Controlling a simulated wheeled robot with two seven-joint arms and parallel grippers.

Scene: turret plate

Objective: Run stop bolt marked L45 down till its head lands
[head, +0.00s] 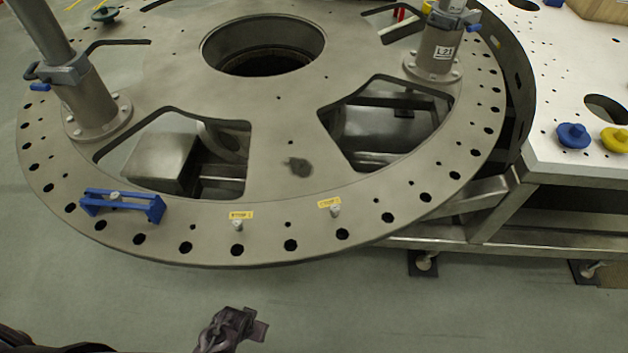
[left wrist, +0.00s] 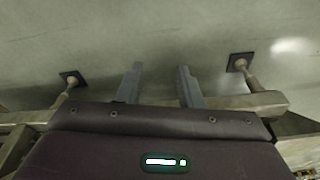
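Two small stop bolts stand upright near the front rim of the round metal turret plate (head: 275,185). The left bolt (head: 237,224) has a yellow label (head: 241,215) behind it, and the right bolt (head: 335,210) has another yellow label (head: 329,202). The lettering is too small to read, so I cannot tell which is L45. Both heads appear to stand above the plate. My left gripper (head: 240,326) is low in front of the plate, apart from both bolts. In the left wrist view its two fingers (left wrist: 160,82) are spread with nothing between them. My right gripper is out of view.
A blue bracket (head: 122,204) sits on the plate's left rim. Two posts rise from the plate, the right one (head: 438,50) marked L21. A perforated white table (head: 570,105) with a blue knob (head: 573,135) and a yellow knob (head: 614,139) stands right. Floor in front is clear.

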